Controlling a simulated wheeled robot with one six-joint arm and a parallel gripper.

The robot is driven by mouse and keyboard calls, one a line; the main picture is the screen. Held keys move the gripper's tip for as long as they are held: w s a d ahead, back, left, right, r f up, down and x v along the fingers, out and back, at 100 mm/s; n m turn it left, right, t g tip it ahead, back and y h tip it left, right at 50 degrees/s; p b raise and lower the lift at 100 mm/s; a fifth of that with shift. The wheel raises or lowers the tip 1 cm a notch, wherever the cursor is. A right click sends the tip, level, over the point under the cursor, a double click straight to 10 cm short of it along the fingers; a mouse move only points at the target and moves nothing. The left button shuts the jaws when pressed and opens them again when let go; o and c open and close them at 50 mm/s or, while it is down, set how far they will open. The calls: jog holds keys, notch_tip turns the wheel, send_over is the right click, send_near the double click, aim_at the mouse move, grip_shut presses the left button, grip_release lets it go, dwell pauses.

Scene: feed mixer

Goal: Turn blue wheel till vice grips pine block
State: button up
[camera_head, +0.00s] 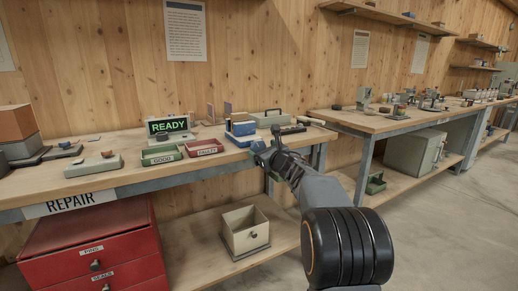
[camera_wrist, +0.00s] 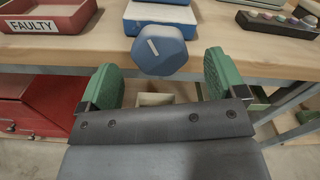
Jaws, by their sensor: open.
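The blue wheel (camera_wrist: 160,52), a faceted knob with a pale mark on its face, sticks out over the bench's front edge in the wrist view. Behind it is the blue vice (camera_wrist: 160,20) with a pale top; the vice also shows in the head view (camera_head: 240,128). My gripper (camera_wrist: 160,72) is open, its green pads left and right of the wheel with a gap on each side. In the head view my gripper (camera_head: 263,152) is at the bench edge just below the vice, and my arm hides the wheel. I cannot clearly make out the pine block.
A red FAULTY tray (camera_wrist: 45,16) is left of the vice, with a green GOOD tray (camera_head: 163,156) beyond it. A dark tray of small pieces (camera_wrist: 275,22) lies at right. A READY screen (camera_head: 168,126) stands behind. An open box (camera_head: 245,232) is on the shelf below.

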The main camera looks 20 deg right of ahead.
aim_at(260, 148)
jog(key=shift+w+a, duration=0.15)
jog(key=shift+w, duration=0.75)
jog(key=shift+w+a, duration=0.1)
jog(key=shift+w, duration=0.75)
jog(key=c, duration=0.9)
jog(key=shift+c, duration=0.2)
jog(key=shift+m, duration=0.3)
